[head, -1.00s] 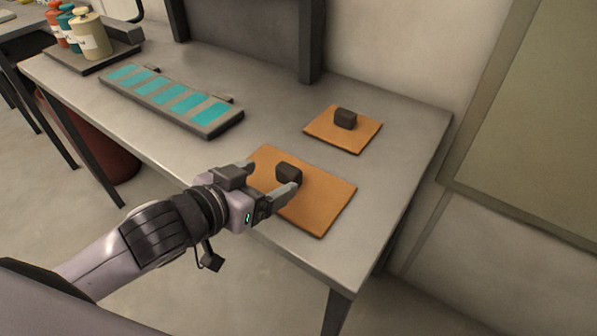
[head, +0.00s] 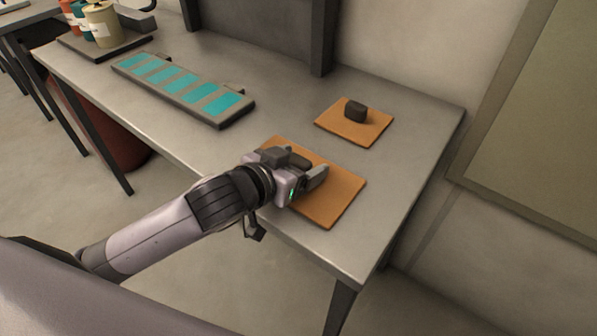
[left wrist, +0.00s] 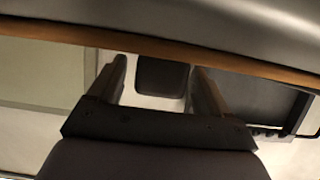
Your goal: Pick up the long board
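The long board (head: 338,192) is an orange-brown slab lying flat near the front right of the grey table. A dark knob (head: 301,160) stands on it, partly hidden by my gripper. My left gripper (head: 303,166) is open over the board, its fingers on either side of the knob. In the left wrist view the dark knob (left wrist: 162,76) sits between the two fingers (left wrist: 160,88), with a gap at least on the left. An orange-brown strip (left wrist: 60,32) there looks like the board. My right gripper is not in view.
A shorter orange board (head: 345,130) with its own dark knob (head: 355,110) lies behind. A grey tray with teal panels (head: 183,90) lies to the left. Bottles (head: 103,24) stand on a dark stand farther back.

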